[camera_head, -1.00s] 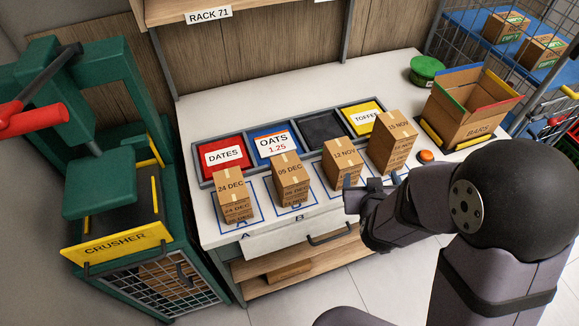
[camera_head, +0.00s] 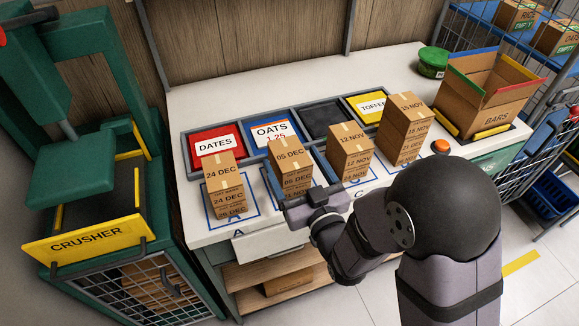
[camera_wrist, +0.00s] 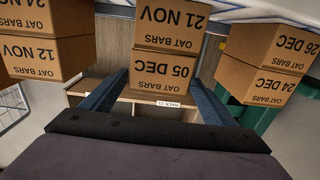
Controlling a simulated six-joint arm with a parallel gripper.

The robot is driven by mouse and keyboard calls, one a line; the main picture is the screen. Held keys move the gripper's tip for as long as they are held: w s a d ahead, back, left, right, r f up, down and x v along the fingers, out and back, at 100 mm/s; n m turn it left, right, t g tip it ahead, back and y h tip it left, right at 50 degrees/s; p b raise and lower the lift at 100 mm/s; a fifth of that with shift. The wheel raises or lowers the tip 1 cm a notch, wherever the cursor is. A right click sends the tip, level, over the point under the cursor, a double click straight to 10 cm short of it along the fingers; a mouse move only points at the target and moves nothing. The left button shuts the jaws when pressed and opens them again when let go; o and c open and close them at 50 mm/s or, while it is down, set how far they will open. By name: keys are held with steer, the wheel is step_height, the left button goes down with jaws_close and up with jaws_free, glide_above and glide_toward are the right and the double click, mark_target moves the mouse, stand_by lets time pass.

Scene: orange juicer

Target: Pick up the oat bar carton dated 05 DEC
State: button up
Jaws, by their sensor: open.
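The oat bar carton dated 05 DEC (camera_head: 290,160) is the top carton of the stack at place B, upright. In the upside-down wrist view it (camera_wrist: 164,74) is in the middle, with a 21 NOV carton (camera_wrist: 170,22) directly under it in the stack. My gripper (camera_head: 306,204) is in front of this stack, low and slightly right. Its jaws (camera_wrist: 160,82) are open and empty, with one blue-grey finger toward each side of the 05 DEC carton. I cannot tell the depth gap. My gripper hides the stack's lower part in the head view.
The 24 DEC stack (camera_head: 224,178) stands left, the 12 NOV stack (camera_head: 350,150) right, and the taller 15 NOV stack (camera_head: 404,125) farther right. Product trays lie behind. An open BARS box (camera_head: 485,100) and orange button (camera_head: 440,146) are right; a green crusher (camera_head: 75,165) is left.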

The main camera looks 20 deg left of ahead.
mark_target(284, 141)
steer(key=shift+w, duration=0.1)
steer(key=shift+r+p+x, duration=0.15)
steer(key=shift+p+x, duration=0.7)
steer(key=shift+x, duration=0.7)
steer(key=shift+r+p+x, duration=0.1)
steer(key=shift+p+x, duration=0.7)
steer(key=shift+x, duration=0.7)
steer(key=shift+w+a+f, duration=0.1)
steer(key=shift+w+a, duration=0.2)
steer(key=shift+w, duration=0.2)
steer(key=c, duration=1.2)
